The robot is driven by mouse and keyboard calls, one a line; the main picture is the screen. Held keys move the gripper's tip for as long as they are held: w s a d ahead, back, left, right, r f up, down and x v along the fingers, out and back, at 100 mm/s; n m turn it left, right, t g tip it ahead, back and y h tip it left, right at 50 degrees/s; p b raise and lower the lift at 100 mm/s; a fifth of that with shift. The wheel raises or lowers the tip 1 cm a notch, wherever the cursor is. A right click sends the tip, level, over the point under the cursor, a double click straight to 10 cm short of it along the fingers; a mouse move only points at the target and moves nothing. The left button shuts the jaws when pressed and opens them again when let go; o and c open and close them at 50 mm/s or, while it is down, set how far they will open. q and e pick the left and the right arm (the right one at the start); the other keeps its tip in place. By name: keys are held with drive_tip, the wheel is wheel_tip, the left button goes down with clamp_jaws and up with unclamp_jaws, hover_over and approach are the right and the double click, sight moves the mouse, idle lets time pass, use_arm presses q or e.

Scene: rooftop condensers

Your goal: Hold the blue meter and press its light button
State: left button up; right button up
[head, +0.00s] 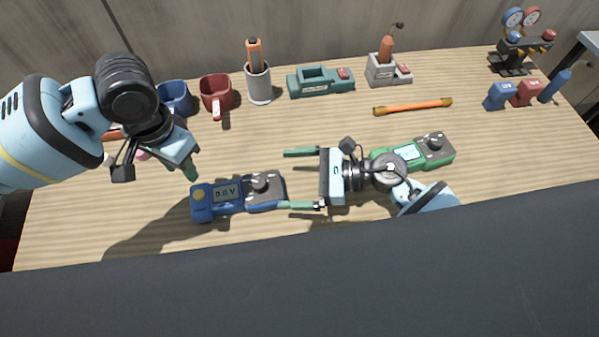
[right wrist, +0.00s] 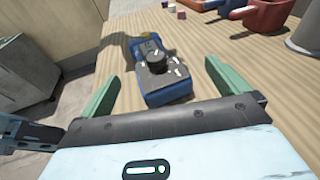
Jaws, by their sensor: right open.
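The blue meter (head: 236,209) lies on the table with its display reading 0.0 V, a dark dial at its right end and a round yellow button (head: 199,195) at its left end. My right gripper (head: 300,179) is open and empty, its fingers pointing left toward the dial end. In the right wrist view the meter (right wrist: 163,88) lies ahead, between and beyond the two green fingers, apart from both. My left gripper (head: 190,169) hangs above the meter's left part, pointing down; its finger gap is hidden. It seems to hold nothing.
A green meter (head: 437,153) lies partly behind my right gripper. Behind stand a blue mug (head: 175,98), a red mug (head: 215,95), a grey cup (head: 259,84), a teal device (head: 320,82) and a grey holder (head: 388,72). An orange stick (head: 413,106) lies right of centre.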

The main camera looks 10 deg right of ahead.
sight(279, 184)
drive_tip(key=n+g, duration=0.1)
drive_tip(key=w+f+g+h, duration=0.1)
drive_tip(key=shift+d+f+n+g, duration=0.1)
drive_tip(key=shift+d+n+g, duration=0.1)
drive_tip(key=shift+n+g, duration=0.2)
drive_tip(key=shift+w+d+f+n+g+h, duration=0.2)
drive_tip(key=shift+d+f+n+g+h, duration=0.25)
drive_tip(key=shift+g, duration=0.35)
drive_tip(key=shift+a, duration=0.1)
drive_tip(key=shift+x, duration=3.8)
drive_tip(key=c, duration=1.2)
use_arm(q)
clamp_jaws()
use_arm(e)
drive_tip(key=shift+c, duration=0.5)
